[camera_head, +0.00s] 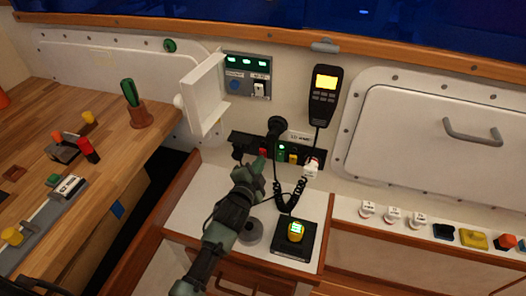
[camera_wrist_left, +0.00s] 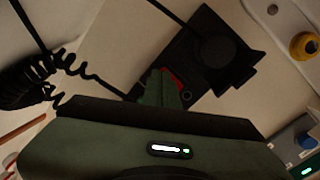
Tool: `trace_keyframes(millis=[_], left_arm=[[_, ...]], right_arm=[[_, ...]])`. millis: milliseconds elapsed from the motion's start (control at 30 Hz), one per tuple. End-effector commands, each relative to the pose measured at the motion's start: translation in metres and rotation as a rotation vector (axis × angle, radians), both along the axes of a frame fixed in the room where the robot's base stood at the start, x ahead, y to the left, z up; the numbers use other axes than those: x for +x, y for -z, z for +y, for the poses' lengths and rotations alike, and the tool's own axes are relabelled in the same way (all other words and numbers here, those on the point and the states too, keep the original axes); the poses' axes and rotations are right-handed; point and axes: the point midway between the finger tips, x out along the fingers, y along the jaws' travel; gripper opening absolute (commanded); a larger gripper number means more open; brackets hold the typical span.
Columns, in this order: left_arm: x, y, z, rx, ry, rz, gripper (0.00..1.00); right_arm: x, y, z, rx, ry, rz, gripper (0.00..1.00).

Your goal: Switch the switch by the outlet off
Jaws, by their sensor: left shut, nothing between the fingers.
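Red (camera_head: 263,152), green (camera_head: 282,149) and yellow (camera_head: 293,158) switches sit in a row on the panel. My left gripper (camera_head: 261,164) is shut and empty, with its tips close to the red switch. In the wrist view the green fingers (camera_wrist_left: 160,84) partly cover the red switch (camera_wrist_left: 179,88). Contact and the switch's position cannot be told. My right gripper is not in view.
An open white cover (camera_head: 203,95) juts out beside a grey panel (camera_head: 247,76). A black box with a lit yellow-green knob (camera_head: 295,231) stands on the counter.

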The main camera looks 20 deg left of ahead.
Motion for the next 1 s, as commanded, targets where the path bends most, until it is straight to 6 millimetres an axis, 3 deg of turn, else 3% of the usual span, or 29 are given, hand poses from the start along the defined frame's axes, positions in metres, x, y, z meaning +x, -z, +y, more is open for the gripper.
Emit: trace_keyframes(millis=[700, 1000], left_arm=[[-0.058, -0.012, 0.002, 0.000, 0.000, 0.006, 0.00], [-0.064, -0.012, 0.002, 0.000, 0.000, 0.004, 0.00]], right_arm=[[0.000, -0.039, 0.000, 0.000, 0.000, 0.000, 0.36], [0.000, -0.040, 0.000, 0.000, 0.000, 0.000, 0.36]])
